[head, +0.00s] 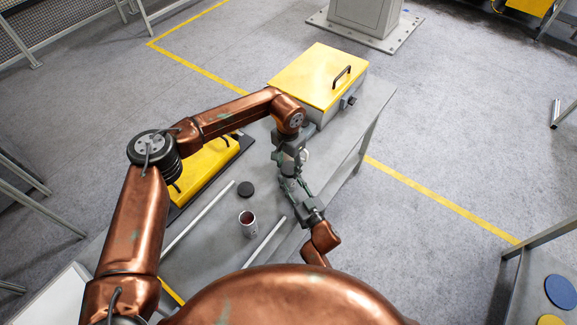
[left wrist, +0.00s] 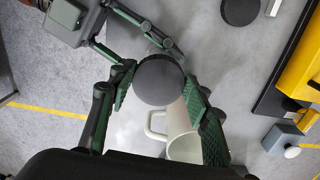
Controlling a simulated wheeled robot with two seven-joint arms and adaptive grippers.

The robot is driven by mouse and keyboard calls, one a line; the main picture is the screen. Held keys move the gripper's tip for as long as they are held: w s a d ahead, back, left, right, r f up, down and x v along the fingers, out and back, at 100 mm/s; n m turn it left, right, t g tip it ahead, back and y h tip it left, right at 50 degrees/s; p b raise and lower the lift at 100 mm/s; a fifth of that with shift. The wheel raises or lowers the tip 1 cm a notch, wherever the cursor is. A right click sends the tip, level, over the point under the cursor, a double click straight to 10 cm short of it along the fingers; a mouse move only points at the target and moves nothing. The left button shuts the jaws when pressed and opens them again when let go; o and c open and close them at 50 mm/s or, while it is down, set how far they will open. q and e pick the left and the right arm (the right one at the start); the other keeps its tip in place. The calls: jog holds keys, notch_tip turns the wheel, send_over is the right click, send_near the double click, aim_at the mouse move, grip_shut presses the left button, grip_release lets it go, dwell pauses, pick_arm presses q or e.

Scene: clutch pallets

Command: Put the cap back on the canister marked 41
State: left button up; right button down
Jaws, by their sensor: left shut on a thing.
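My left gripper (left wrist: 158,88) is shut on a dark round cap (left wrist: 160,80), which sits between its green-padded fingers in the left wrist view. In the head view the left gripper (head: 289,172) hangs above the table's right side. My right gripper (head: 296,190) comes up from below, its fingers close to the left one's. Its fingers look spread, but the cap hides what is between the tips. An open canister (head: 248,228), reddish inside, stands upright on the table. A second dark cap (head: 245,188) lies flat behind it. I can read no number.
A white mug (left wrist: 180,130) stands below the left gripper; it partly shows in the head view (head: 304,155). Metal bars (head: 265,243) flank the canister on the grey table. A yellow case (head: 205,170) and a yellow-lidded box (head: 310,78) stand farther back.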

pick_arm(q)
jog(key=o, duration=0.9)
jog(key=shift+o, duration=0.2)
jog(key=shift+r, duration=0.1)
jog(key=shift+r, duration=2.2)
jog(key=shift+d, duration=0.1)
jog(key=shift+c, duration=0.5)
